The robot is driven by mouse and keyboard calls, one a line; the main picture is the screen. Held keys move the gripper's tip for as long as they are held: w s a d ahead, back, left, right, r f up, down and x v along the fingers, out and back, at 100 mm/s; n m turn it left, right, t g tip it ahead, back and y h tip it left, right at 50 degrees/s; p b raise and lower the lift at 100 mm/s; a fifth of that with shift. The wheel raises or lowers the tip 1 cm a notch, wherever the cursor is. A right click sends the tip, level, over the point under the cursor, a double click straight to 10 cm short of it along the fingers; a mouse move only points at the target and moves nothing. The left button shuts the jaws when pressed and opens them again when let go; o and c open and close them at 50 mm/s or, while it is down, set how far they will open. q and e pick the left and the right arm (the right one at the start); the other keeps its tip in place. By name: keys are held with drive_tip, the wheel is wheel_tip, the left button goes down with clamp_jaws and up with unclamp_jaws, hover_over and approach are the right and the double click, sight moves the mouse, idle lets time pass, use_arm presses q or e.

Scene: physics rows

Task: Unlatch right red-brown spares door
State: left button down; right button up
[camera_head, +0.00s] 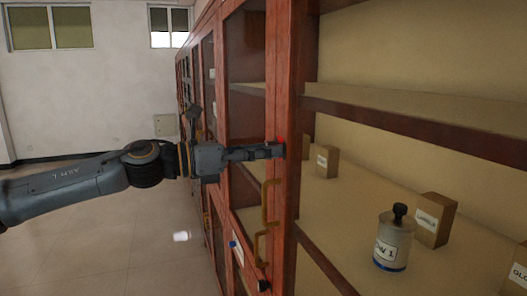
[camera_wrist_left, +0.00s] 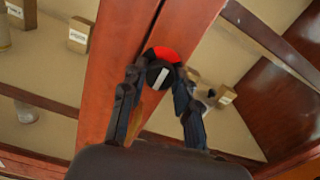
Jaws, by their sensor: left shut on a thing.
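The red-brown cabinet door (camera_head: 232,180) with a glass pane stands in the middle of the head view; the red-brown frame (camera_wrist_left: 118,70) with a seam fills the middle of the left wrist view. A round black latch knob (camera_wrist_left: 158,74) with a red part and a pale bar sits on this frame. My left gripper (camera_head: 273,150) reaches the frame from the left. In the left wrist view its two fingers (camera_wrist_left: 158,90) are on either side of the knob, shut on it. In the head view the fingers mostly hide the knob; a little red (camera_head: 281,140) shows.
Brass-coloured handles (camera_head: 268,203) stick out below my gripper. To the right, shelves hold a grey jar (camera_head: 394,240) with a black knob and several brown boxes (camera_head: 434,220). Open floor (camera_head: 110,230) lies left of the cabinet.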

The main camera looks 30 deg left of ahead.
use_arm(q)
drive_tip(key=n+b, duration=0.2)
drive_tip(key=n, duration=0.1)
drive_tip(key=shift+f, duration=0.15)
drive_tip(key=shift+n+b, duration=0.65)
drive_tip(key=shift+n, duration=0.25)
drive_tip(key=n, duration=0.2)
drive_tip(key=shift+n, duration=0.4)
drive_tip(key=n, duration=0.4)
drive_tip(key=shift+r+n, duration=0.25)
drive_tip(key=shift+n, duration=0.05)
drive_tip(key=shift+n+p, duration=0.9)
drive_tip(key=shift+n, duration=1.9)
